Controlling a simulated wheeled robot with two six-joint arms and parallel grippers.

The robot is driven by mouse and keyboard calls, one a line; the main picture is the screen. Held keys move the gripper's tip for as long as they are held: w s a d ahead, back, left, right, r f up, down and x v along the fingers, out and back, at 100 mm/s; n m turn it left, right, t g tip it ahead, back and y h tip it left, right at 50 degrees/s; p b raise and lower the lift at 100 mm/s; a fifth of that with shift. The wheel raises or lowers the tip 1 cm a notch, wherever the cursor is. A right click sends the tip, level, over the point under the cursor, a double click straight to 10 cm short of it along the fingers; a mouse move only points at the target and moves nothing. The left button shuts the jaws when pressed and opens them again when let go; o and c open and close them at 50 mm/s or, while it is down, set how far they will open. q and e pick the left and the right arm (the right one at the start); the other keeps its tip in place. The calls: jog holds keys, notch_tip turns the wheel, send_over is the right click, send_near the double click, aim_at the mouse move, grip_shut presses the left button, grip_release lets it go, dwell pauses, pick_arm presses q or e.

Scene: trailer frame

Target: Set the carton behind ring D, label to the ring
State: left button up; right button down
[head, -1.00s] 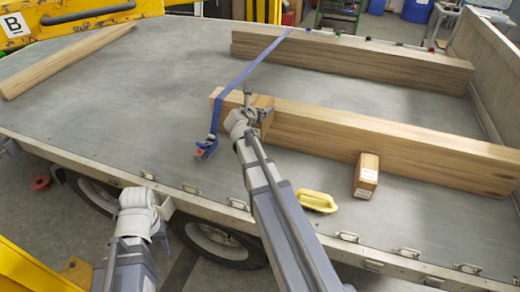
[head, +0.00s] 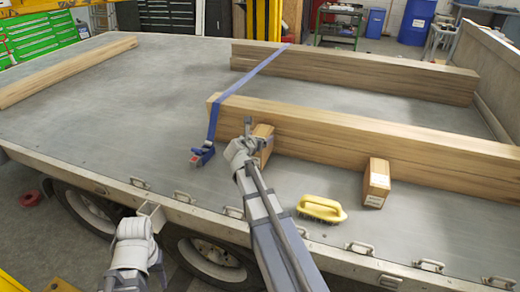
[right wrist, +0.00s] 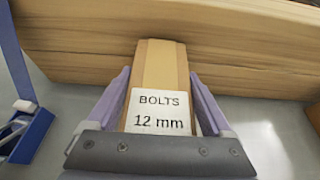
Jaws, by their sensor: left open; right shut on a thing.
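A small brown carton (head: 264,133) is in my right gripper (head: 254,142), close to the near face of the long timber stack (head: 360,130). In the right wrist view the fingers sit on both sides of the carton (right wrist: 160,70); its white label, "BOLTS 12 mm", faces the camera. I cannot tell whether the carton touches the deck. Several metal rings (head: 360,248) line the near deck edge; no letter is readable, so I cannot tell which is ring D. My left gripper (head: 134,228) is open and empty near the deck edge; its fingertips are hard to make out.
A similar carton (head: 376,182) with a pale label stands by the timber at right. A yellow-handled brush (head: 321,208) lies between it and my right arm. A blue strap (head: 240,82) crosses the timbers, its buckle (head: 202,155) left of my gripper. Bare deck (head: 110,120) lies left.

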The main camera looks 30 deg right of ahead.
jog(key=shift+f+b, duration=1.9)
jog(key=shift+f, duration=0.15)
jog(key=shift+f, duration=0.2)
grip_release()
jog(key=shift+r, duration=0.25)
jog(key=shift+s+a+r, duration=0.15)
jog(key=shift+s+a, duration=0.1)
jog(key=p+v, duration=0.4)
jog(key=v, duration=0.7)
jog(key=shift+p, duration=0.3)
jog(key=shift+a, duration=0.1)
